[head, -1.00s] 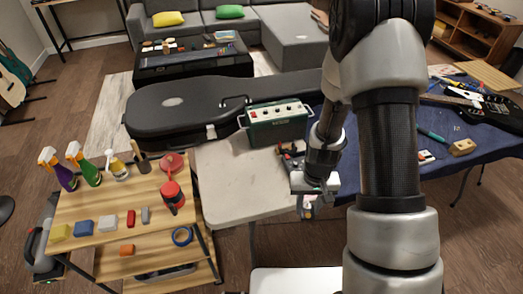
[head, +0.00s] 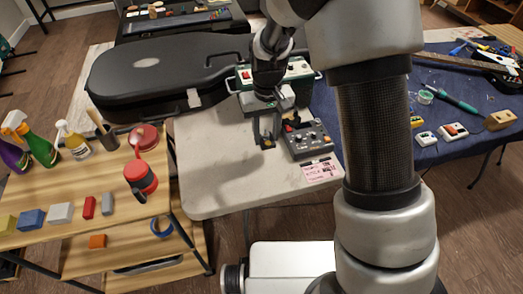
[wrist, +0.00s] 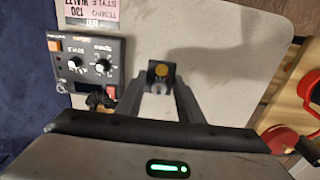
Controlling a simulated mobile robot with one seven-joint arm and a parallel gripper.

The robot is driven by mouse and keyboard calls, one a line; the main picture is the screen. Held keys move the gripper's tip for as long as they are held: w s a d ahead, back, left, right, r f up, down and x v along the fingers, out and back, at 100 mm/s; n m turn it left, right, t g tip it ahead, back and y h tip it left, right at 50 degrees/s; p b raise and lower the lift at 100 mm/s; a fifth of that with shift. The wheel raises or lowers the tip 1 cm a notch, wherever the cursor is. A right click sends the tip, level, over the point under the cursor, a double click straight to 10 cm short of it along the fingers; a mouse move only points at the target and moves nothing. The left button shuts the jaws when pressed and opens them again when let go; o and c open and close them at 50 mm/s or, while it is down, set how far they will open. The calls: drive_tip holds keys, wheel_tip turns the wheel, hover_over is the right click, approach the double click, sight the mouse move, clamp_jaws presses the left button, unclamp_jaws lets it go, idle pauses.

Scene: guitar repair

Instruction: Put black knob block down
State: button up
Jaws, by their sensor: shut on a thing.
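My gripper (head: 267,141) is shut on the black knob block (wrist: 161,74), a small dark piece with a yellow spot on it. In the head view the block (head: 268,144) shows at the fingertips, over the pale table (head: 215,185) and left of the black control box. In the wrist view the gripper (wrist: 161,80) has the block between its fingertips, with bare tabletop around it. I cannot tell whether the block touches the table. The fingers hide its sides.
The black control box (head: 308,139) with knobs stands close on the right, with a pink card (head: 321,171) in front. A green amplifier (head: 299,72) stands behind. The table's left and front parts are clear. A wooden cart (head: 120,200) with bottles and blocks stands left.

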sight(266, 155)
drive_tip(key=shift+f+b, duration=0.5)
drive_tip(key=shift+f, duration=2.65)
drive_tip(key=shift+f, duration=0.1)
drive_tip(key=o, duration=1)
drive_tip(key=shift+o, duration=0.2)
